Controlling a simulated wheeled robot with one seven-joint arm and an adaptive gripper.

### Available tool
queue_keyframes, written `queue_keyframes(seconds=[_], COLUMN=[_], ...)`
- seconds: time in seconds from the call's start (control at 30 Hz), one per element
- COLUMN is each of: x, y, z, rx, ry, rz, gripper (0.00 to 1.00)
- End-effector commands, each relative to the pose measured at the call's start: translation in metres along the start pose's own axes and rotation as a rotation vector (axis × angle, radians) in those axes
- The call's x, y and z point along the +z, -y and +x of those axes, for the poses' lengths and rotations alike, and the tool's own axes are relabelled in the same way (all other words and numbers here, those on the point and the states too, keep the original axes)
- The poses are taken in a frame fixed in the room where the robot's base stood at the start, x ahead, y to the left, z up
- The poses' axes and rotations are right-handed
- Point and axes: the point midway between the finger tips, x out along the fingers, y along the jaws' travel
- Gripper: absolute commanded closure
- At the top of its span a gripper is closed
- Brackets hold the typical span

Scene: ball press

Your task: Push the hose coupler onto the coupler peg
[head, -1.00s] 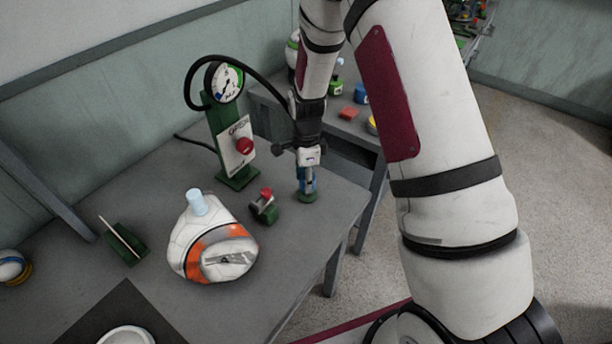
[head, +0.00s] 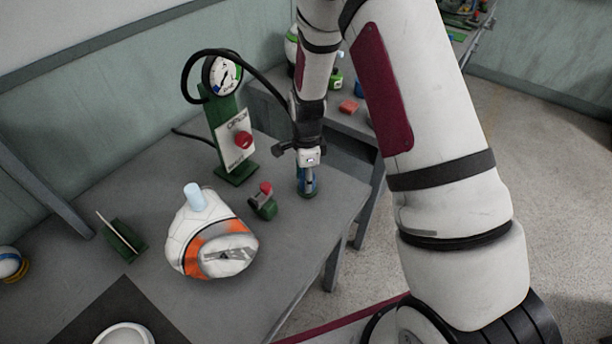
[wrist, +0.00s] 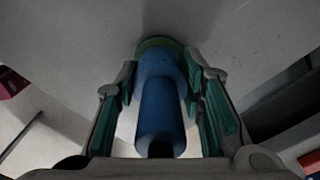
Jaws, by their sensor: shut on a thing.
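The blue hose coupler (wrist: 158,95) stands between the two green-padded fingers of my gripper (wrist: 162,72) in the wrist view. In the head view my gripper (head: 308,168) is shut on the coupler (head: 307,183), close above the table near its right edge. A green round base (wrist: 158,43) shows at the coupler's far end in the wrist view. The coupler peg itself is hidden, so I cannot tell how far the coupler sits over it. A black hose (head: 262,74) arcs from the gauge stand towards my gripper.
The green gauge stand (head: 235,172) with a dial (head: 223,75) and red knob is left of my gripper. A small green block with a red top (head: 265,200) is near. A white-orange ball (head: 215,255) lies in front on the grey table (head: 185,320).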

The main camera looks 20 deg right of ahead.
Motion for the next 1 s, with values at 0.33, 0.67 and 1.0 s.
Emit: queue_keyframes(seconds=[0.33,0.67,1.0], x=[0.000,0.001,0.001], y=[0.000,0.001,0.001], z=[0.000,-0.022,-0.090], rx=[0.000,-0.004,-0.003], ry=[0.000,0.001,0.000], rz=[0.000,0.001,-0.001], gripper=[0.41,0.41,0.41])
